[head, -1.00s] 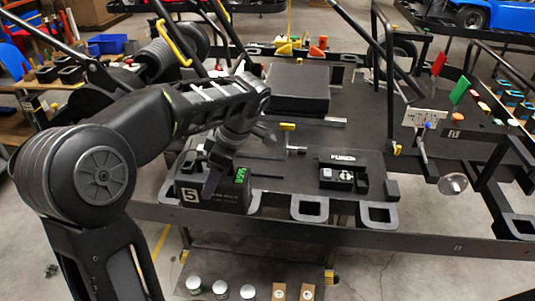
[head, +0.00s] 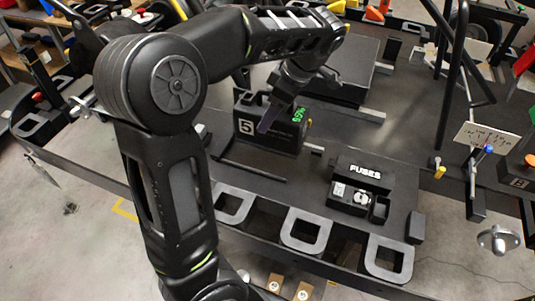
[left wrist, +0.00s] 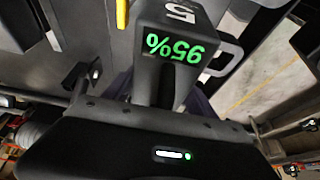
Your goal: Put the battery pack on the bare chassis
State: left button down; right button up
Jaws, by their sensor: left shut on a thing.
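The battery pack (head: 262,130) is a black box with a white "5" and a green percentage readout. My left gripper (head: 278,108) is shut on its top part. In the left wrist view the pack (left wrist: 180,20) shows "95%" close in front of the gripper. The bare chassis (head: 310,165) is a wide dark flat deck with open loops along its near edge. The pack is over its left part, behind the loops and near thin dark bars (head: 250,170). I cannot tell whether it touches the deck. My right gripper is out of view.
A fuse box (head: 360,188) labelled "FUSES" sits on the deck right of the pack. A dark raised block (head: 345,70) lies behind it. Upright black tubes (head: 455,90) and a white tag plate (head: 487,137) stand at the right. A workbench is at the upper left.

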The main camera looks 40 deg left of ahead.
aim_at(272, 140)
pick_arm(q)
jog(key=shift+f, duration=3)
jog(key=shift+f+p, duration=0.4)
jog(key=shift+f, duration=1.45)
jog(key=shift+f, duration=0.1)
